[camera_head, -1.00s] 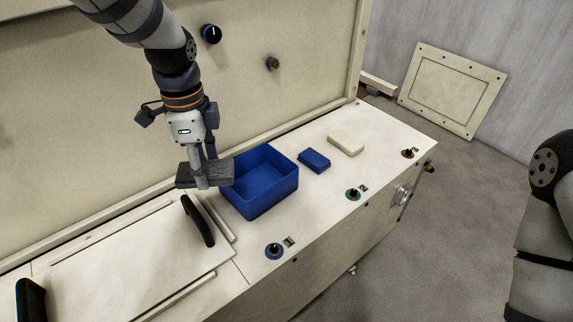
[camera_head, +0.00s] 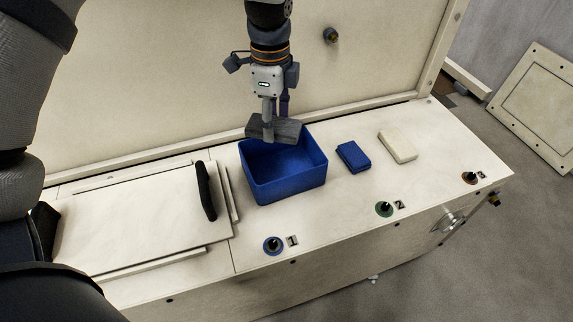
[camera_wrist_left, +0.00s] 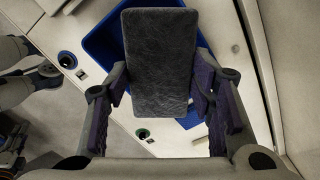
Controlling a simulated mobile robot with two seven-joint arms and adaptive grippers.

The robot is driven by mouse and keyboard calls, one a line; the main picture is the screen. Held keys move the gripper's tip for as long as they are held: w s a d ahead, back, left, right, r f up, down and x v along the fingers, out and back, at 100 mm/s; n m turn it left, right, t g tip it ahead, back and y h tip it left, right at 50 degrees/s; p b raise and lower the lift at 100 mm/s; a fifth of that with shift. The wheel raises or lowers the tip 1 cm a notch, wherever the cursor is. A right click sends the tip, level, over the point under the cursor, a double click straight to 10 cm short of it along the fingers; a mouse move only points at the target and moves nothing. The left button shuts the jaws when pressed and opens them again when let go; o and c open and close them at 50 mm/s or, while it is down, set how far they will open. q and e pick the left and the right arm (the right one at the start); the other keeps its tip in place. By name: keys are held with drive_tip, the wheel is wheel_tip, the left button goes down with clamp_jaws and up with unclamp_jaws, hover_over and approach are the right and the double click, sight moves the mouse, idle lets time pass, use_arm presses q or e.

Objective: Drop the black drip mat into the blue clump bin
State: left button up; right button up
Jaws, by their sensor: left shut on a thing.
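The black drip mat (camera_head: 288,131) is a dark, flat slab held in my left gripper (camera_head: 271,121). The gripper points down and is shut on the mat. The blue clump bin (camera_head: 286,184) is an open box on the cream bench. The mat is above the bin's back left part and hides some of its rear rim. In the left wrist view the mat (camera_wrist_left: 158,65) spans between the fingers, with the blue bin (camera_wrist_left: 101,42) showing behind it. My right gripper is not in view.
A blue block (camera_head: 352,157) and a cream block (camera_head: 398,146) lie right of the bin. A panel with a black handle (camera_head: 206,191) is to its left. Small knobs (camera_head: 384,208) line the front edge. A tall cream wall stands behind.

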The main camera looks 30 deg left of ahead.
use_arm(q)
drive_tip(key=shift+f, duration=0.15)
drive_tip(key=o, duration=1.1)
drive_tip(key=shift+o, duration=0.2)
wheel_tip(320, 180, up, 12)
